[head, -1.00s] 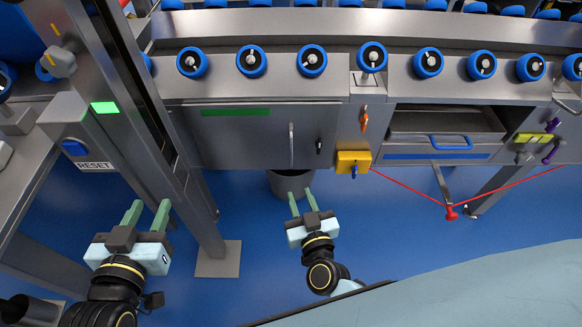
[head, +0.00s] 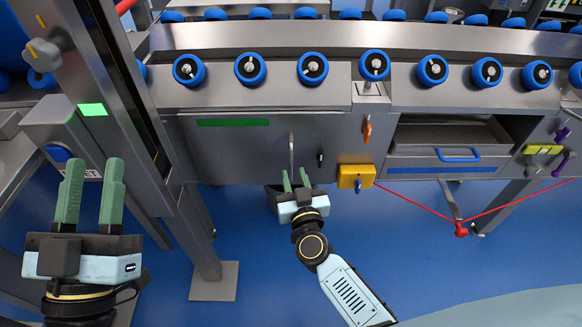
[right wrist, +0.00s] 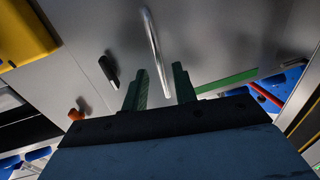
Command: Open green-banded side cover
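The side cover (head: 240,155) is a grey panel with a green band (head: 233,122) along its top, and it looks closed. A vertical silver bar handle (head: 291,152) stands near its right edge, with a small black latch (head: 320,157) to the right of it. My right gripper (head: 295,181) is open just below the handle. In the right wrist view the handle (right wrist: 157,52) shows between the open fingers (right wrist: 160,88), and the black latch (right wrist: 109,70) is to the left; contact cannot be told. My left gripper (head: 90,192) is open and empty at the far left.
A yellow box (head: 355,177) and an orange lever (head: 367,130) sit right of the cover. A red cord (head: 415,203) hangs below the drawer with a blue handle (head: 457,155). A steel post (head: 150,130) stands left. A dark bin is partly hidden behind my right gripper.

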